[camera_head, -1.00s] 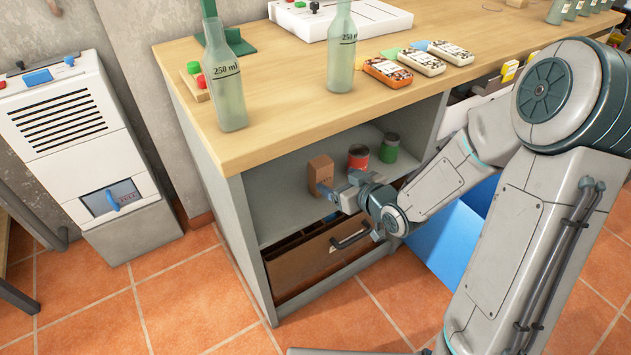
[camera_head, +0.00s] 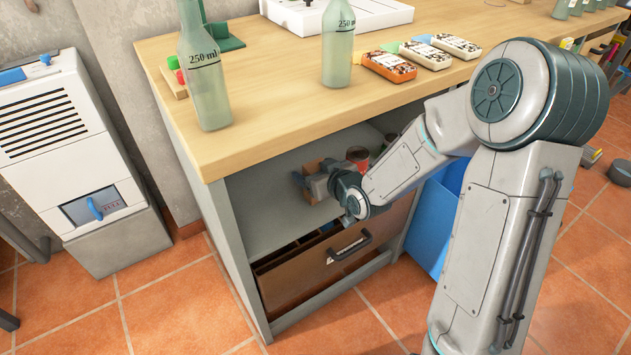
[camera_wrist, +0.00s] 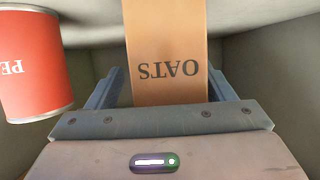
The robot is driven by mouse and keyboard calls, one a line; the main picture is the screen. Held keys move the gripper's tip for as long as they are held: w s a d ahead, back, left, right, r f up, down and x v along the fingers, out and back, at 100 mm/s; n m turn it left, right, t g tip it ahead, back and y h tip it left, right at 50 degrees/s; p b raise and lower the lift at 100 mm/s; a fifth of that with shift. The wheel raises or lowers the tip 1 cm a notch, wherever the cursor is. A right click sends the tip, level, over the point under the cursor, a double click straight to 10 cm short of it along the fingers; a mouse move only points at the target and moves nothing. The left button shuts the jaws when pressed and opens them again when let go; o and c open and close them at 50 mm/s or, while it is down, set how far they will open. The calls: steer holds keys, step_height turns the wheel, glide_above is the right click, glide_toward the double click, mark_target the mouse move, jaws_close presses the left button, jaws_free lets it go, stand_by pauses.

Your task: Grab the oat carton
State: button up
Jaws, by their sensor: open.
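The oat carton (camera_wrist: 165,45) is a tan-brown box marked OATS, upside down in the wrist view. In the head view the carton (camera_head: 313,168) stands on the shelf under the workbench top, partly hidden by my gripper. My gripper (camera_head: 308,184) reaches into the shelf from the front. In the wrist view my open gripper (camera_wrist: 163,90) has one finger on each side of the carton, with the carton between them. The fingers look apart from the carton's sides, with a narrow gap at each.
A red can (camera_wrist: 32,60) stands close beside the carton; it also shows in the head view (camera_head: 357,156). The wooden bench top (camera_head: 270,110) overhangs the shelf, carrying glass bottles (camera_head: 203,80). A brown drawer (camera_head: 310,265) with a handle sits below the shelf.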

steer(key=shift+s+a, duration=0.15)
steer(key=shift+a, duration=0.15)
steer(key=shift+c, duration=1.4)
steer(key=shift+a, duration=0.15)
steer(key=c, duration=0.7)
steer(key=shift+c, duration=0.2)
steer(key=shift+r, duration=0.1)
